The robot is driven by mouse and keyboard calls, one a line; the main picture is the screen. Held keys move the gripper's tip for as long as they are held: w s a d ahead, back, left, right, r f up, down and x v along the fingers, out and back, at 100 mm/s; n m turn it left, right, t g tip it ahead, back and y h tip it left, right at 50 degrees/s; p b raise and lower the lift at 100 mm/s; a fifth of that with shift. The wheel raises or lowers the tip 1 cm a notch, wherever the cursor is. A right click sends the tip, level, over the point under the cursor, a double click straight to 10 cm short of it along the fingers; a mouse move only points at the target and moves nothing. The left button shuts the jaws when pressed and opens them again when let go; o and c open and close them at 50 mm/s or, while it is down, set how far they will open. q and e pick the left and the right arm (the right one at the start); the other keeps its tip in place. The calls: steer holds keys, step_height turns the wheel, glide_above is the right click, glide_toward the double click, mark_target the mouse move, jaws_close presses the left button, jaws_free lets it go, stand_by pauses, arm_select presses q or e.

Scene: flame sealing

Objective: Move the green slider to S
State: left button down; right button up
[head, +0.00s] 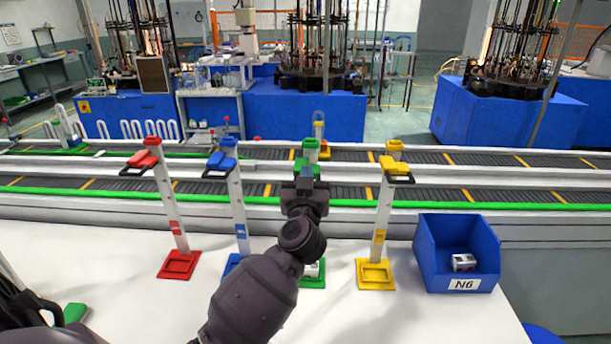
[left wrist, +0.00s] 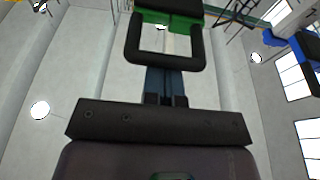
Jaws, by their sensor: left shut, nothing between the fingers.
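The green slider (head: 315,170) sits high on its upright post, just below the green cap (head: 310,144). In the left wrist view the green slider (left wrist: 170,20) shows with its black loop handle (left wrist: 165,62). My left gripper (head: 306,183) is in front of the green post and just below the slider, its fingers together. In the left wrist view the fingertips (left wrist: 165,88) reach up close behind or under the handle; I cannot tell if they touch it. My arm hides most of the post above its green base (head: 313,272). No S mark is legible. My right gripper is not in view.
A red slider (head: 141,160) and a blue slider (head: 219,161) on posts stand to the left, a yellow slider (head: 390,165) to the right. A blue bin (head: 425,262) marked N6 holds a small box. Conveyors run behind.

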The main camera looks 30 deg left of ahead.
arm_select(q)
steer(key=shift+f, duration=0.65)
step_height(320, 180, down, 12)
steer(key=b, duration=0.4)
steer(key=shift+r, duration=0.15)
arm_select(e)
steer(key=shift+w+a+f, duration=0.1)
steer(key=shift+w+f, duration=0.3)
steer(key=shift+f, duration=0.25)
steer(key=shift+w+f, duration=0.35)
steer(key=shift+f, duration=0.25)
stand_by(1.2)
arm_select(q)
steer(key=shift+r, duration=0.15)
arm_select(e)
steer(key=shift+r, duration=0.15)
